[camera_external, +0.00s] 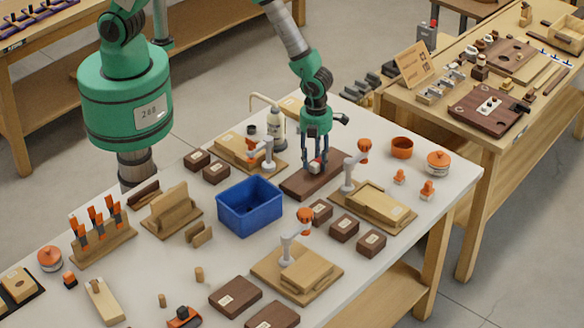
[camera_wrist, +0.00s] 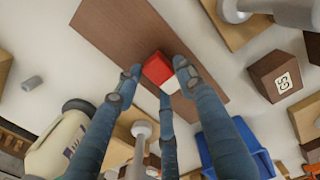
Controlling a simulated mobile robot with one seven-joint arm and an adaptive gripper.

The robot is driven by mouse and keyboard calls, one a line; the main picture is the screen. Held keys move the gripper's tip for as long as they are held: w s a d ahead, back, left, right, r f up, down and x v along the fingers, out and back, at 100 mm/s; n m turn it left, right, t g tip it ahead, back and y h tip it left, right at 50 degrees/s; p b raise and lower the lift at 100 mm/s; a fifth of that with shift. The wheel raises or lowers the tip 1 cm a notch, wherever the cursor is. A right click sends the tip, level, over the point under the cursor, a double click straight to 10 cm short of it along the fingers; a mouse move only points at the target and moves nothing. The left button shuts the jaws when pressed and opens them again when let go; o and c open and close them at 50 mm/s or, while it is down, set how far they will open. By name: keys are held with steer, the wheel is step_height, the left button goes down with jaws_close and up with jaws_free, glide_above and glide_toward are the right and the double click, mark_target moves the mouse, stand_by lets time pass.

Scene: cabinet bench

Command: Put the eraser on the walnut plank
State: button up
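The eraser, a small block with red and white parts (camera_wrist: 157,68), sits between the fingertips of my gripper (camera_wrist: 158,76) in the wrist view. The fingers appear closed against its sides. In the external view my gripper (camera_external: 316,163) points down over the walnut plank, with the eraser (camera_external: 315,167) at its fingertips. The walnut plank (camera_external: 297,188) is a flat dark brown board on the white table; it also shows behind the eraser in the wrist view (camera_wrist: 115,30). I cannot tell whether the eraser touches the plank.
A blue bin (camera_external: 250,208) stands left of the plank in front. A white pump bottle (camera_external: 276,127) stands behind it, and a grey and orange fixture (camera_external: 349,176) is close on the right. Several small dark labelled blocks (camera_external: 344,228) lie in front.

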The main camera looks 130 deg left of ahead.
steer(key=shift+o, duration=0.4)
steer(key=shift+r, duration=0.1)
step_height(320, 180, up, 12)
steer(key=shift+p, duration=0.4)
steer(key=shift+r, duration=0.1)
stand_by(0.8)
step_height(320, 180, up, 16)
steer(key=n+t, duration=0.1)
steer(key=n, duration=0.3)
glide_above(315, 161)
steer(key=s+d, duration=0.3)
steer(key=d, duration=0.3)
steer(key=s+d+r+n+t, duration=0.1)
steer(key=s+d+r+n, duration=0.1)
steer(key=s+d+r, duration=0.3)
steer(key=s+d+r+n+t, duration=0.1)
steer(key=s+d+r+n, duration=0.1)
steer(key=r, duration=0.5)
steer(key=s+d+r+n+t, duration=0.1)
steer(key=s+d+r+n, duration=0.2)
steer(key=s, duration=0.5)
steer(key=s+d+r+n, duration=0.3)
steer(key=s+r, duration=0.1)
steer(key=s, duration=0.5)
steer(key=s+d+r+n+t, duration=0.1)
steer(key=s+d+r+n, duration=0.3)
steer(key=s, duration=0.5)
steer(key=shift+s+r+t, duration=0.2)
steer(key=shift+t, duration=0.1)
